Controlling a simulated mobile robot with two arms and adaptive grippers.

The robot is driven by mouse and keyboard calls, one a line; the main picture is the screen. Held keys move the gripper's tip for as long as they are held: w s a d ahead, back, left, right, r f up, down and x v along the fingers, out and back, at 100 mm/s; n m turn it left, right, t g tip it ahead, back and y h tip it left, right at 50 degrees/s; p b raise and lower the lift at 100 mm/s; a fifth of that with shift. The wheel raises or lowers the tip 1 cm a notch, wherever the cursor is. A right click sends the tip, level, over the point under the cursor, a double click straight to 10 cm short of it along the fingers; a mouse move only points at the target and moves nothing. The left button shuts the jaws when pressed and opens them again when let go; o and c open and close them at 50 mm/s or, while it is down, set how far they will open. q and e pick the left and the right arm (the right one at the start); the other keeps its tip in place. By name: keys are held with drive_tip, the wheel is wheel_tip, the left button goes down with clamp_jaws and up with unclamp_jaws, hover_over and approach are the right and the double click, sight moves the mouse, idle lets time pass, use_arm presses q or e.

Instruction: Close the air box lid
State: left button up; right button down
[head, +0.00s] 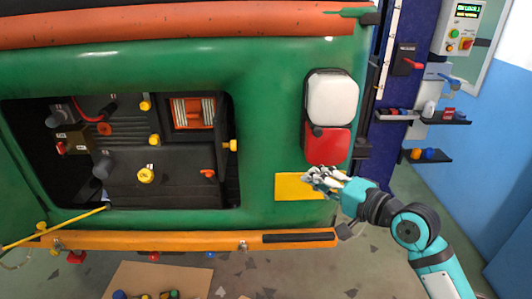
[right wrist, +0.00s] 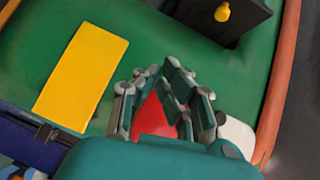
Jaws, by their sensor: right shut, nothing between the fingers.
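The air box in the open engine bay shows a pleated filter in an orange frame (head: 193,112), uncovered. A dark flat panel with a yellow knob (head: 146,175) lies below it and looks like the lid, swung down. In the right wrist view, a dark panel with a yellow knob (right wrist: 222,12) shows at the top. My right gripper (head: 318,178) is shut and empty, in front of the green body near the yellow plate, right of the bay. Its fingers (right wrist: 158,80) also show in the right wrist view. My left gripper is out of view.
The yellow plate (head: 290,187) and the red and white tail light (head: 328,145) are close to my right gripper. An orange bumper (head: 190,240) runs below the bay. A yellow rod (head: 60,226) slants at lower left. Cardboard (head: 150,281) lies on the floor.

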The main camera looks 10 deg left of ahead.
wheel_tip(320, 180, up, 6)
drive_tip(key=s+a+g+y, duration=0.1)
drive_tip(key=s+a+y, duration=0.1)
drive_tip(key=s, duration=0.1)
use_arm(q)
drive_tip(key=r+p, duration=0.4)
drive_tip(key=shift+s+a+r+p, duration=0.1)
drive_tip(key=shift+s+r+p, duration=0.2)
drive_tip(key=shift+p, duration=0.1)
use_arm(e)
drive_tip(key=s+a+x, duration=0.1)
drive_tip(key=x, duration=1.2)
drive_tip(key=shift+s, duration=0.45)
drive_tip(key=shift+f, duration=0.1)
